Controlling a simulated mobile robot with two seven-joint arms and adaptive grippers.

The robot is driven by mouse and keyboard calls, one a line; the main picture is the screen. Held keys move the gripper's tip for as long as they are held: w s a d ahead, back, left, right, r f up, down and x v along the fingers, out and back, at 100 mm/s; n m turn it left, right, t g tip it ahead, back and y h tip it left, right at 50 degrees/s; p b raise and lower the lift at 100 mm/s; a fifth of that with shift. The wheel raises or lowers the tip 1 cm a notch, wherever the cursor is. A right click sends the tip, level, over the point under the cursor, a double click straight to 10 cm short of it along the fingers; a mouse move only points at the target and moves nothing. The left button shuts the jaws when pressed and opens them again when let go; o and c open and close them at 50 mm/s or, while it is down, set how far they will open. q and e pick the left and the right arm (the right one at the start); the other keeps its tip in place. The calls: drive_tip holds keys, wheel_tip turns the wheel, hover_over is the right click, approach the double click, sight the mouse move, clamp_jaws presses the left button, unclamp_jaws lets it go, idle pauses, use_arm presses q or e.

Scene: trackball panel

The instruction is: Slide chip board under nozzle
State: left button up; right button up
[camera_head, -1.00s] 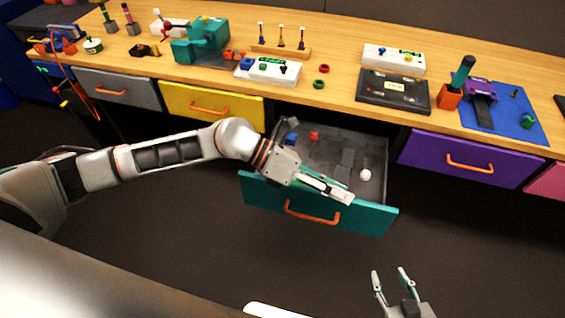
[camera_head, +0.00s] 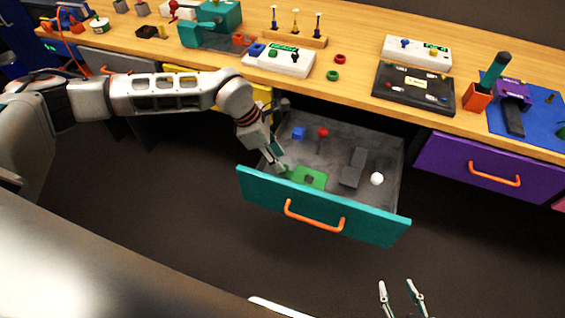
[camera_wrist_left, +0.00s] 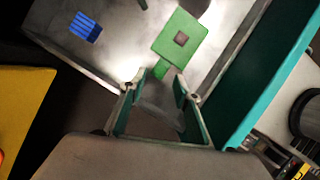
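The green chip board (camera_head: 306,177) with a small dark chip lies in the open teal drawer, near its front wall. The left wrist view shows the same board (camera_wrist_left: 187,28) just beyond my left fingertips, with a narrow green tab pointing toward them. My left gripper (camera_head: 280,166) is inside the drawer's left front part, beside the board. In the wrist view its fingers (camera_wrist_left: 161,82) are apart, near the tab; I cannot tell whether they touch it. My right gripper (camera_head: 402,292) is open and empty, in front of the drawer. I cannot pick out a nozzle with certainty.
The teal drawer (camera_head: 375,227) also holds a blue block (camera_head: 298,133), a red-topped piece (camera_head: 322,132), a dark grey piece (camera_head: 354,168) and a white ball (camera_head: 377,179). Above, the wooden bench (camera_head: 352,98) carries a teal machine (camera_head: 211,28) and several panels.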

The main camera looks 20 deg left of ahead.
sight(303, 176)
use_arm(q)
drive_tip(key=shift+x, duration=1.2)
drive_tip(key=shift+d+f, duration=0.15)
drive_tip(key=shift+f, duration=0.2)
use_arm(e)
drive_tip(key=shift+d+f, duration=0.1)
drive_tip(key=shift+f, duration=0.25)
drive_tip(key=shift+w+r, duration=0.1)
